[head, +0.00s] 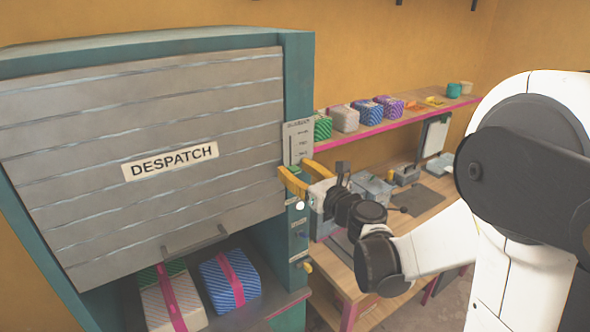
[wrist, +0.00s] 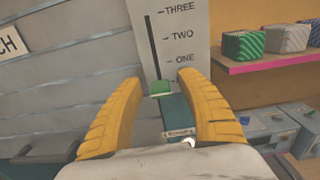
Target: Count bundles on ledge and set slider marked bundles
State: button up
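A grey scale plate (wrist: 180,45) carries the marks ONE, TWO and THREE beside a dark vertical slot. A green slider knob (wrist: 160,88) sits at the slot's low end, below ONE. The plate's heading is too small to read in the head view (head: 298,142). My gripper (head: 292,176) is open with nothing held. Its yellow fingers (wrist: 162,100) stand either side of the knob in the wrist view; contact is not clear. On the ledge (head: 288,300) under the shutter lie a blue striped bundle (head: 228,280), a pale bundle (head: 172,305) and a partly hidden green one (head: 165,270), with pink bands.
The DESPATCH shutter (head: 150,110) is left of the plate, with a handle (head: 195,242) low down. Other controls (head: 300,235) sit below the slider on the teal post. A pink-edged shelf (head: 400,122) at right holds several wrapped parcels, above a cluttered workbench (head: 415,215).

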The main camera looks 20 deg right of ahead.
aim_at(290, 132)
grip_shut()
notch_tip(290, 132, up, 9)
jog(key=p, duration=0.5)
jog(key=shift+r+p, duration=0.2)
jog(key=shift+p, duration=0.2)
jog(key=shift+w, duration=0.1)
jog(key=shift+o, duration=0.4)
grip_release()
